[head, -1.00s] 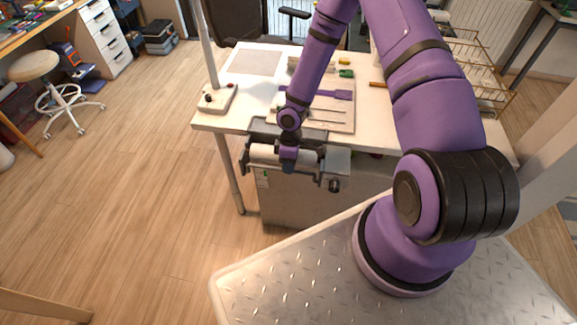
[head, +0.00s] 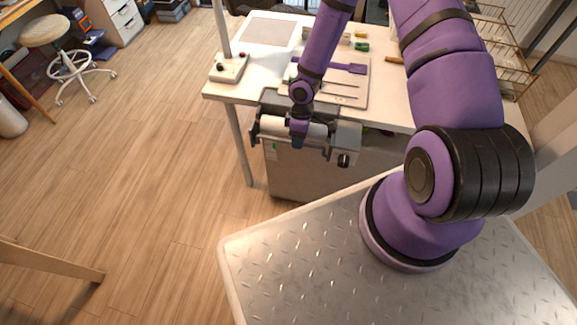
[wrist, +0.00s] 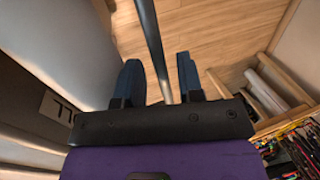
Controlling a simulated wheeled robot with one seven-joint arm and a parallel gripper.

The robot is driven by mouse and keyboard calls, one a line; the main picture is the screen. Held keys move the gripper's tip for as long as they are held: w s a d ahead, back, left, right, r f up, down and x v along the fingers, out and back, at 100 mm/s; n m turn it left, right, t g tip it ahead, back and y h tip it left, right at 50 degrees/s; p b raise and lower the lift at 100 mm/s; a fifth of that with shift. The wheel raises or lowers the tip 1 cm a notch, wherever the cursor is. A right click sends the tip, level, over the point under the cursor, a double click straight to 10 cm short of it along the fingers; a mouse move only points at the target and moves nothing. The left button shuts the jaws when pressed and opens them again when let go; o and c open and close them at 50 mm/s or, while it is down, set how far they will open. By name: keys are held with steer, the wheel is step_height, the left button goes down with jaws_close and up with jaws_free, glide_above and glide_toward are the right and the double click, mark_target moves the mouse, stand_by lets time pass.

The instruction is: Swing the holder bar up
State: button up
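A grey holder with a white roller (head: 275,126) is mounted at the table's front edge in the head view. It has a grey bracket at its left end and a grey block (head: 347,136) with a black knob at its right end. My gripper (head: 298,142) is at the front of this holder, overlapping the roller's right part. In the wrist view my blue fingers (wrist: 158,78) stand apart, with a thin grey bar (wrist: 152,45) showing between them. I cannot tell whether that bar is part of the holder or a table leg, or whether the fingers touch it.
The white table (head: 225,89) carries a switch box (head: 229,68) with a post, a board (head: 358,94) with a purple tool, and wire racks at right. A grey cabinet (head: 300,178) stands below the holder. Wooden floor (head: 130,180) is open at left.

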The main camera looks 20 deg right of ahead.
steer(key=shift+s+a+t+h, duration=0.3)
steer(key=shift+t+h, duration=0.1)
steer(key=shift+t, duration=0.2)
